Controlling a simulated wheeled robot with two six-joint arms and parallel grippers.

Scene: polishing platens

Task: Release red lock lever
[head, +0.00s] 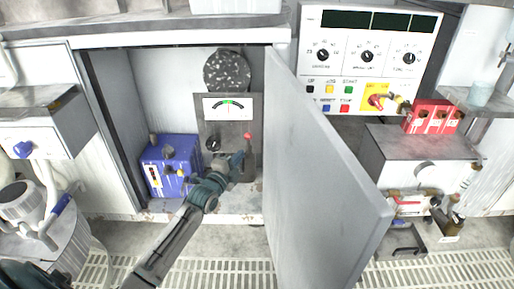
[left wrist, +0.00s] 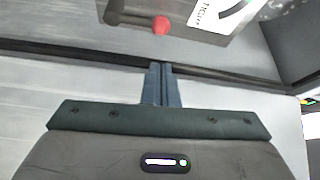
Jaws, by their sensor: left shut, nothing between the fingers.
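The red lock lever is a dark upright rod with a red knob (head: 247,136), in front of the grey gauge panel (head: 214,128) inside the open cabinet. In the left wrist view the red knob (left wrist: 161,25) and its dark rod show at the top, beyond the fingertips. My left gripper (head: 238,158) reaches into the cabinet, just left of and below the knob in the head view. Its two blue fingers (left wrist: 161,67) are together and empty. A gap shows between fingertips and knob in the wrist view. The lever's lower part is partly hard to make out near the gripper.
A blue box (head: 170,152) stands left of my gripper in the cabinet. The open grey door (head: 318,170) closes off the right side. A dark speckled disc (head: 226,71) sits above the gauge. A control panel (head: 368,60) is at the upper right.

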